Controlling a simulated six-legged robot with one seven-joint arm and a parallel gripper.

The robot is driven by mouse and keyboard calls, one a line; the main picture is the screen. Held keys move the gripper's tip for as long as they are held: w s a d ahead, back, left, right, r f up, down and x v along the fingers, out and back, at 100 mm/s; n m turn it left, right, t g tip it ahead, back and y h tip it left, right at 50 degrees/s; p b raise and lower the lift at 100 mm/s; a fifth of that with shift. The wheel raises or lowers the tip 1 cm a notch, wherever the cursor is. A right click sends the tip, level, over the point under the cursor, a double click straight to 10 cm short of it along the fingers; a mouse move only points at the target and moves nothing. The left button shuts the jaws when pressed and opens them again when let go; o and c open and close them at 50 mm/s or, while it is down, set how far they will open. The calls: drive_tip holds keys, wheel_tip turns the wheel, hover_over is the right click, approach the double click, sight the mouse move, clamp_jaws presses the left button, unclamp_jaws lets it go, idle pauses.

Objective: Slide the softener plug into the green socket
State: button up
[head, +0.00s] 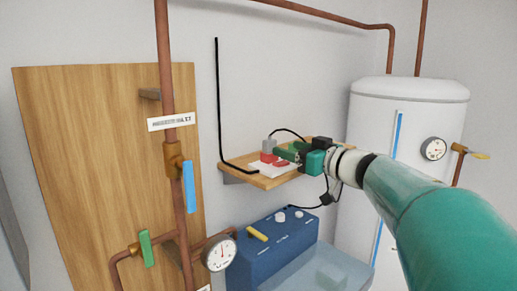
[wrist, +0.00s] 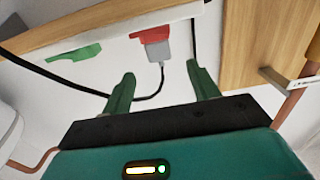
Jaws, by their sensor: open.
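A grey plug (head: 269,144) sits at the red socket (head: 268,157) on the wooden shelf. The wrist view also shows the grey plug (wrist: 157,50) against the red socket (wrist: 150,34), with a black cable leaving it. The green socket (wrist: 75,54) is beside it on the white strip (wrist: 110,30), with no plug seen in it. In the head view green parts (head: 290,152) on the shelf are partly hidden by my gripper (head: 300,155). My gripper (wrist: 160,85) is open, with nothing between its green fingers. The grey plug lies beyond the fingertips.
The shelf (head: 262,181) is fixed to the wall above a blue box (head: 275,240) with a yellow handle. A dark piece (head: 326,199) hangs on the cable below my gripper. A white tank (head: 400,110) stands right; copper pipes (head: 165,80) stand left.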

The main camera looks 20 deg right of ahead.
sight(270, 145)
drive_tip(key=w, duration=0.3)
drive_tip(key=shift+a+f, duration=0.15)
drive_tip(key=shift+a, duration=0.4)
drive_tip(key=x, duration=0.5)
drive_tip(key=shift+w+f, duration=0.1)
drive_tip(key=shift+f, duration=0.15)
drive_tip(key=shift+s+r, duration=0.1)
drive_tip(key=shift+s, duration=0.1)
drive_tip(key=shift+c, duration=0.4)
drive_tip(key=shift+w, duration=0.1)
drive_tip(key=c, duration=1)
